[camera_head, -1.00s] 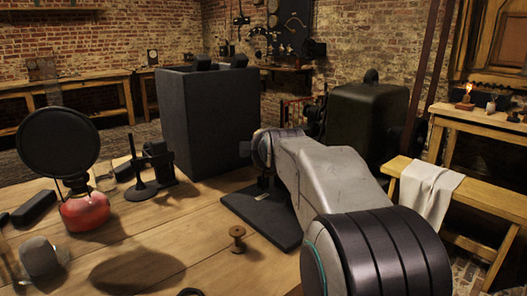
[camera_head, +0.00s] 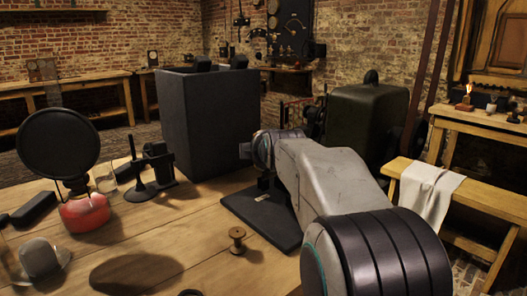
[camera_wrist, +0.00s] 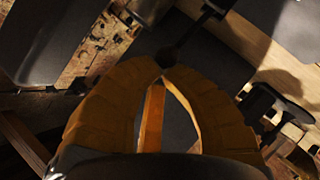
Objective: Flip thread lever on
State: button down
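In the wrist view, my gripper (camera_wrist: 163,70) has two orange-yellow curved fingers whose tips come together. A dark round knob (camera_wrist: 168,56) lies right at the tips, with a thin dark rod running up and right from it; it may be the thread lever. I cannot tell whether the tips touch or hold the knob. In the head view, a black base plate (camera_head: 262,216) lies on the table, with a small dark upright part (camera_head: 263,183) below my wrist. My fingers are hidden there by my own arm, and no lever is clearly visible.
A large dark box (camera_head: 208,118) stands behind the plate. A red-based burner (camera_head: 84,212) with a dark disc and a black stand (camera_head: 148,172) are at left. Bare table (camera_head: 185,228) lies between them.

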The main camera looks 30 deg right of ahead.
jog(key=shift+r, duration=0.2)
dwell(0.3)
jog(key=shift+r+p, duration=0.7)
jog(key=shift+r, duration=0.05)
